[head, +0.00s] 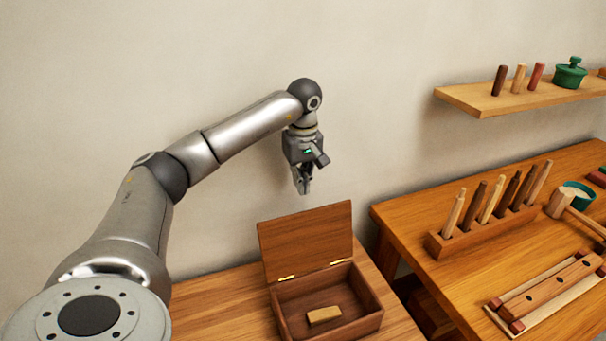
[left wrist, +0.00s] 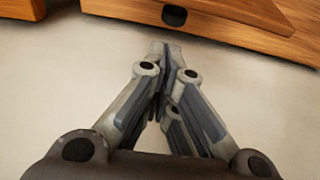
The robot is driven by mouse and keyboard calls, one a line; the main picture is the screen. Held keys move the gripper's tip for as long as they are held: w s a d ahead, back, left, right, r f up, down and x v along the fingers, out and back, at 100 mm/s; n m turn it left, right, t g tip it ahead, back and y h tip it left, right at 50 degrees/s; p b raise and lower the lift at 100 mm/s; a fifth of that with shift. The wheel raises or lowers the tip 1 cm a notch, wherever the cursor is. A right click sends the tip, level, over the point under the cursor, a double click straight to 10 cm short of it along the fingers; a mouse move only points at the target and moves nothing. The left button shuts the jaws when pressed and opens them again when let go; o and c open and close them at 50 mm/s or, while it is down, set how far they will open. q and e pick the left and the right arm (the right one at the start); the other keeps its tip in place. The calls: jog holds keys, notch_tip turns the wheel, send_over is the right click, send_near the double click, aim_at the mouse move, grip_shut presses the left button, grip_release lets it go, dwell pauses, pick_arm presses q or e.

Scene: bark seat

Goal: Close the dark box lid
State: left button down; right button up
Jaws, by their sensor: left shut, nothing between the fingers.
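The dark box (head: 330,300) stands on a wooden table with its lid (head: 306,242) open and upright, hinged by two brass hinges at the back. A small light wooden block (head: 324,315) lies inside the box. My left gripper (head: 304,188) is shut and empty, pointing down above and behind the open lid, apart from it. In the left wrist view my left gripper (left wrist: 168,52) shows its fingers together against the pale wall, with brown wooden surfaces along the top edge. My right gripper is not in view.
The box's table (head: 215,308) has bare room left of the box. At the right, a second table (head: 400,222) holds a rack of wooden tools (head: 480,232), a mallet (head: 562,205) and a long wooden piece (head: 550,292). A wall shelf (head: 520,98) hangs above it.

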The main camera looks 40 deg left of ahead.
pick_arm(q)
notch_tip(320, 180, down, 6)
jog(key=p, duration=0.1)
jog(key=shift+w+a+f, duration=0.15)
jog(key=shift+a+f, duration=0.05)
jog(key=shift+a, duration=0.1)
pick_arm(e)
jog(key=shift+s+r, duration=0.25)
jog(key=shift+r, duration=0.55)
